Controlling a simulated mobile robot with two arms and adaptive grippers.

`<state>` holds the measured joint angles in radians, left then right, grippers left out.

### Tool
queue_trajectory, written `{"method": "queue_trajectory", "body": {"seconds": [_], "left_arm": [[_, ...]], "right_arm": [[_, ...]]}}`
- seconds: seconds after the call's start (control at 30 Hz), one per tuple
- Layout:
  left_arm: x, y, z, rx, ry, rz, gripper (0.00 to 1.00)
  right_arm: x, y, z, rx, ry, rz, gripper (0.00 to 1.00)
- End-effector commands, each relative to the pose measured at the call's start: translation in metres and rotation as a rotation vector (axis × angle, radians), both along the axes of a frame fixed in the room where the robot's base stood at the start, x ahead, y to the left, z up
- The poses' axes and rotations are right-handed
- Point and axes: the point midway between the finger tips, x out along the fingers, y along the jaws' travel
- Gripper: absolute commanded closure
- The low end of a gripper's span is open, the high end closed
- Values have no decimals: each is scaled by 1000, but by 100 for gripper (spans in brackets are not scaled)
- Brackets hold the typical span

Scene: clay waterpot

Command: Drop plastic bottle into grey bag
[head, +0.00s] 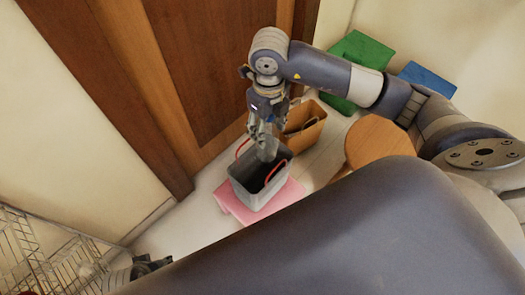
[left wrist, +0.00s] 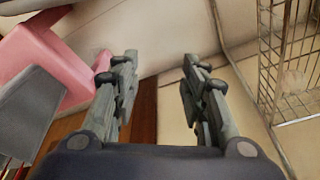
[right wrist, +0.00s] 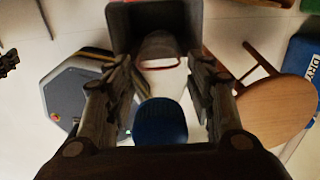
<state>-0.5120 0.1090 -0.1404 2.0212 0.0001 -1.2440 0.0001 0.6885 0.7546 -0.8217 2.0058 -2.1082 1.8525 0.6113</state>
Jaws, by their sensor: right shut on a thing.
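The grey bag (head: 247,197), an open box-like bag with red handles, stands on a pink stool (head: 289,193). My right gripper (head: 266,143) points down at the bag's opening. The grey bag (right wrist: 152,14) and a red handle show at the top of the right wrist view. My left gripper (left wrist: 160,62) is open and empty.
A brown bag (head: 306,123) stands just behind the grey one, next to a round wooden stool (head: 377,140). Green (head: 362,55) and blue (head: 427,77) things lie at the back right. A wire rack (head: 45,255) stands at the lower left.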

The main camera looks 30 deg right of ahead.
Motion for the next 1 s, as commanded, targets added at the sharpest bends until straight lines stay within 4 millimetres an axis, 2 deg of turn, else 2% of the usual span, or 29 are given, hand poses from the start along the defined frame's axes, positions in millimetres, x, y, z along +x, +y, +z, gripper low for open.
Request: {"method": "queue_trajectory", "body": {"seconds": [0.3,0.5,0.7,1.0], "left_arm": [[0,2,46,0,-27,4,60],[-4,3,69,0,-39,6,60],[-6,3,79,0,-42,6,60],[-7,3,81,0,-42,7,60]], "right_arm": [[0,0,-21,1,1,1,70],[0,0,-28,0,0,1,70],[0,0,-31,0,0,1,70],[0,0,-31,0,0,1,70]]}}
